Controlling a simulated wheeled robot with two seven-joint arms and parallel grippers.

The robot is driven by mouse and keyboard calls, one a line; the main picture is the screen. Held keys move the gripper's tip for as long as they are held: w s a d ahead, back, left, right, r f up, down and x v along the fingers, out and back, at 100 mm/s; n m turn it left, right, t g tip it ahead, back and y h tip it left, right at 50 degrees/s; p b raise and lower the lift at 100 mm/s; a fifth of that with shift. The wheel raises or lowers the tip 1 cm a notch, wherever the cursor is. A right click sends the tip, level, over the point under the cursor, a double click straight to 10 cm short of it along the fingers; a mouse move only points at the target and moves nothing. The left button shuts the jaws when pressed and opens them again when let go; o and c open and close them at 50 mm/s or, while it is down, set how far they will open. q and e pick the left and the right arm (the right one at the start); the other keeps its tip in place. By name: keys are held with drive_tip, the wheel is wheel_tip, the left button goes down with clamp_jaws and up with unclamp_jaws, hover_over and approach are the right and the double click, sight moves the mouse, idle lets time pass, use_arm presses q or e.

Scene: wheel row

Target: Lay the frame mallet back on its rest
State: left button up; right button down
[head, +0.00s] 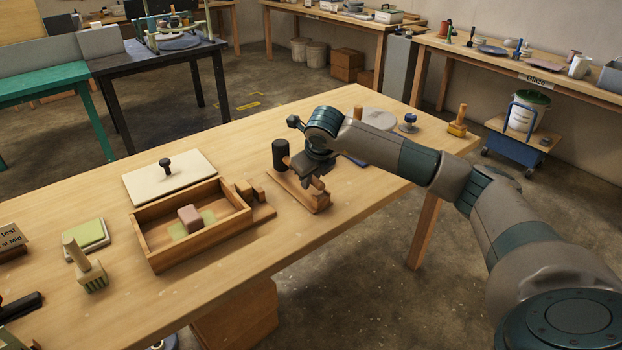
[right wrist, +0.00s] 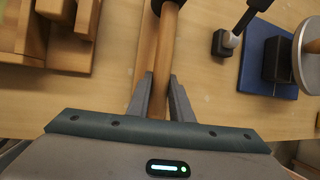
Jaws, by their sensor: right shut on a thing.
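The frame mallet has a black head (head: 281,154) and a wooden handle (right wrist: 163,52). My right gripper (head: 313,172) is shut on the handle, which runs between its two fingers in the right wrist view (right wrist: 161,92). The wooden rest (head: 298,194), a low board, lies on the table directly below the mallet. The mallet is in line with the rest and close to it; I cannot tell whether they touch. My gripper hides part of the handle and of the rest. My left gripper is not in view.
A wooden tray (head: 155,251) with a pinkish block stands left of the rest, its small wooden blocks (head: 249,190) nearby. A cream board (head: 185,182) with a black knob lies behind it. A blue base (right wrist: 268,62) is right of the mallet.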

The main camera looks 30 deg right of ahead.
drive_tip(key=shift+f+b, duration=0.9)
drive_tip(key=shift+f, duration=0.05)
idle(0.7)
drive_tip(key=c, duration=1.5)
unclamp_jaws()
drive_tip(key=shift+f, duration=0.1)
drive_tip(key=shift+p+v, duration=1.05)
drive_tip(key=shift+v, duration=1.25)
drive_tip(key=shift+p+v, duration=0.7)
drive_tip(key=shift+v, duration=1.1)
